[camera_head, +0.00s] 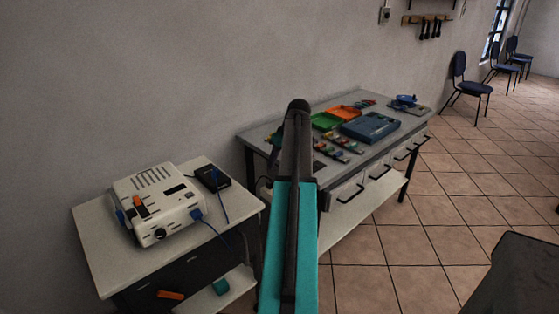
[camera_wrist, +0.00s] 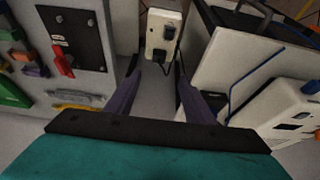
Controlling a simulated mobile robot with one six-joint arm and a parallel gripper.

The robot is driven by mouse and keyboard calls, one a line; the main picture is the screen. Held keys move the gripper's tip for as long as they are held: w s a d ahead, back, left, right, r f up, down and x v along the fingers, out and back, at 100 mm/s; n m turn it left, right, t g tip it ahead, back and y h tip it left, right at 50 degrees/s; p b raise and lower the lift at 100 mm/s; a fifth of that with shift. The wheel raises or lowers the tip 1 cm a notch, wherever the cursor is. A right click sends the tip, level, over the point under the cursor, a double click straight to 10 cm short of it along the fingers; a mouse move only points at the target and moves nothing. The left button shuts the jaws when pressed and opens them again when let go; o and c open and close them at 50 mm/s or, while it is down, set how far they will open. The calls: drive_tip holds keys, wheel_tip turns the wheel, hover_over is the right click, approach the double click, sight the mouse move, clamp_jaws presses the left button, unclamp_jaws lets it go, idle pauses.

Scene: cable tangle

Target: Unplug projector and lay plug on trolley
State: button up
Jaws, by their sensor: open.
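The white projector (camera_head: 158,207) sits on the trolley (camera_head: 95,236) at the left of the head view, with a blue cable at its front right corner. In the wrist view the projector (camera_wrist: 288,112) and trolley (camera_wrist: 222,62) are at the right. A pale socket box (camera_wrist: 155,20) stands at the top middle there, with a black plug (camera_wrist: 159,55) low on its face and a dark cable leading right. My gripper (camera_wrist: 155,72) is open and empty, its fingertips either side of the plug's place in view; I cannot tell the depth gap.
A dark adapter box (camera_head: 212,178) lies on the trolley's back right. The grey bench (camera_head: 250,131) with trays and parts stands behind my arm; its panel with a red switch (camera_wrist: 63,60) is left in the wrist view.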

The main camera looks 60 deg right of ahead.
sight(271, 182)
drive_tip(key=p+x, duration=0.1)
drive_tip(key=x, duration=1.2)
drive_tip(key=shift+d+f+p, duration=0.15)
drive_tip(key=shift+f+p, duration=0.15)
drive_tip(key=shift+f, duration=0.05)
drive_tip(key=shift+c, duration=0.3)
clamp_jaws()
